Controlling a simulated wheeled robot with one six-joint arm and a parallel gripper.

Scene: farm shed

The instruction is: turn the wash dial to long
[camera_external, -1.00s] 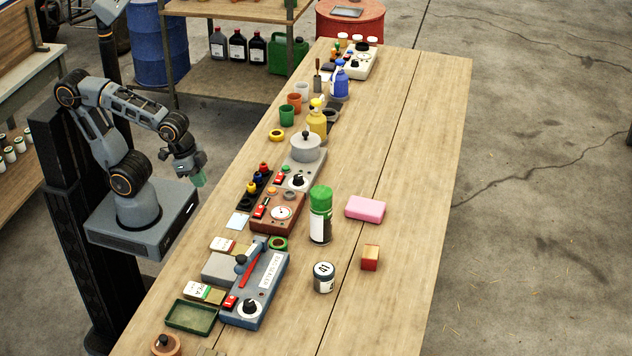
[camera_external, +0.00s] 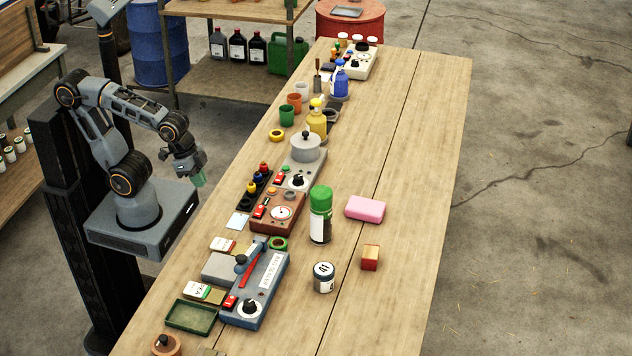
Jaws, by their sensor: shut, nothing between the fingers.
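Several devices with dials stand on the workbench, and their lettering is too small to tell which dial is the wash dial. A blue-grey device (camera_external: 266,275) at the near end has a black dial (camera_external: 249,307) on a white disc. A brown box (camera_external: 284,226) has a dial with a white face (camera_external: 281,213). A grey device (camera_external: 313,169) with a lidded pot has a black dial (camera_external: 298,180). A white device (camera_external: 355,67) at the far end has a dark knob (camera_external: 362,46). My gripper (camera_external: 198,180) is shut and empty, left of the bench, apart from every dial.
A green tray (camera_external: 191,317) lies near the front left. The bench's right side (camera_external: 420,130) is clear.

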